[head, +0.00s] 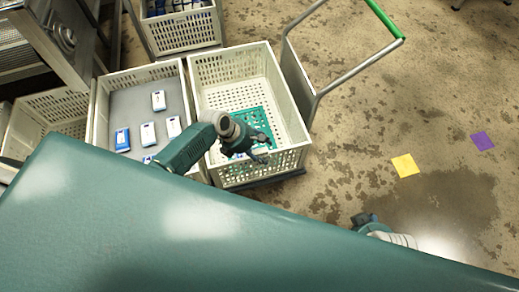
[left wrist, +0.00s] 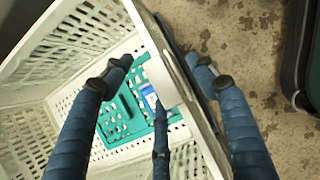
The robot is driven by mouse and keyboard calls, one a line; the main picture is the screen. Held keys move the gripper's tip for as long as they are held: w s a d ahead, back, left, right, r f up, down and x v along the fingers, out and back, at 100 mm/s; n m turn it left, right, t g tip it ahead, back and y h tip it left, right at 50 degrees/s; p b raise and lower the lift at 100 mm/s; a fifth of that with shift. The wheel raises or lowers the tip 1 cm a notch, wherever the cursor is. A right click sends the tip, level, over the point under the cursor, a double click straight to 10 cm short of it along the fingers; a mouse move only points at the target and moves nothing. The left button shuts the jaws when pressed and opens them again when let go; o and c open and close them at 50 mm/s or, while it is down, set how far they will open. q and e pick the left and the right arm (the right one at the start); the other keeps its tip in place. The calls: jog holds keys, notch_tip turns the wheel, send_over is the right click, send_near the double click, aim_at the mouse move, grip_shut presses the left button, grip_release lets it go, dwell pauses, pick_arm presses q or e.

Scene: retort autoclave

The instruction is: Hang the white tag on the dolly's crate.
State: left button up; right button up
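The dolly's crate (head: 205,68) is cream-white and slatted, beside the dolly's metal handle (head: 350,72). Its wall also shows in the left wrist view (left wrist: 30,50). My left gripper (head: 262,150) is over the crate's near right corner; in the left wrist view its fingers (left wrist: 158,65) are spread, apart from each other. A pale flap (left wrist: 165,88) shows between the fingers along the crate's rim. It may be the white tag, but I cannot tell whether it hangs there. My right gripper (head: 365,220) is low in the head view, partly hidden, its fingers unclear.
A green perforated sheet (left wrist: 112,122) and a blue-white pack (left wrist: 150,97) lie inside the crate. A crate with several packs (head: 98,125) stands to the left, another (head: 182,42) behind. Yellow (head: 405,165) and purple (head: 482,140) patches mark open floor at right.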

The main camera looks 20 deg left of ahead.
pick_arm(q)
jog(key=v, duration=1.2)
dwell(0.4)
